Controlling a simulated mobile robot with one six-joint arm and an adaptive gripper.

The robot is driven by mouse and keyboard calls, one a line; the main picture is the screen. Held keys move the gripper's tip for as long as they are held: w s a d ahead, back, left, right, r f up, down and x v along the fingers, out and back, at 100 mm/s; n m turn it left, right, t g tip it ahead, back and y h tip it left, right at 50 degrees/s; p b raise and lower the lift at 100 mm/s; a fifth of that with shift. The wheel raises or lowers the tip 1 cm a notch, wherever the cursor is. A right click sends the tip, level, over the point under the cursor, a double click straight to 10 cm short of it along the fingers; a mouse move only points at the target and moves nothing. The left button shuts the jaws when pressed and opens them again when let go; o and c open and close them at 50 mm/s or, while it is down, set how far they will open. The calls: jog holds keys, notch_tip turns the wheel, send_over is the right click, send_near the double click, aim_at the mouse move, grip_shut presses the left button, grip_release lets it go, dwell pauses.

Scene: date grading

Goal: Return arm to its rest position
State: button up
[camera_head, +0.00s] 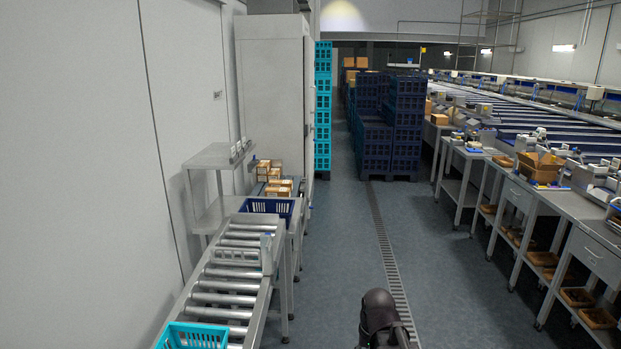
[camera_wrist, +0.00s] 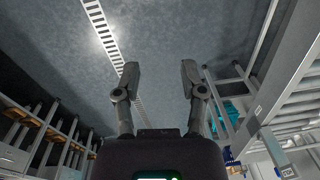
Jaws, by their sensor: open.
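In the wrist view my gripper (camera_wrist: 158,78) has its two fingers spread wide apart. Nothing is between them, and behind them are the grey floor and a drain grating. In the head view a dark rounded part of my arm shows at the bottom centre, over the floor next to the drain grating. The fingers are not visible in the head view.
A roller conveyor (camera_head: 225,283) on the left carries a teal crate (camera_head: 192,337) and a dark blue crate (camera_head: 266,206). Workbenches (camera_head: 560,205) line the right. Stacked navy crates (camera_head: 391,140) stand ahead. The aisle floor (camera_head: 335,250) between is clear.

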jog(key=s, duration=0.1)
jog(key=s+d+n, duration=0.1)
jog(key=s, duration=0.1)
jog(key=s+d+f+n, duration=0.1)
jog(key=s, duration=0.1)
jog(key=shift+d+h+b, duration=0.25)
jog(key=shift+h+b, duration=0.05)
dwell(0.9)
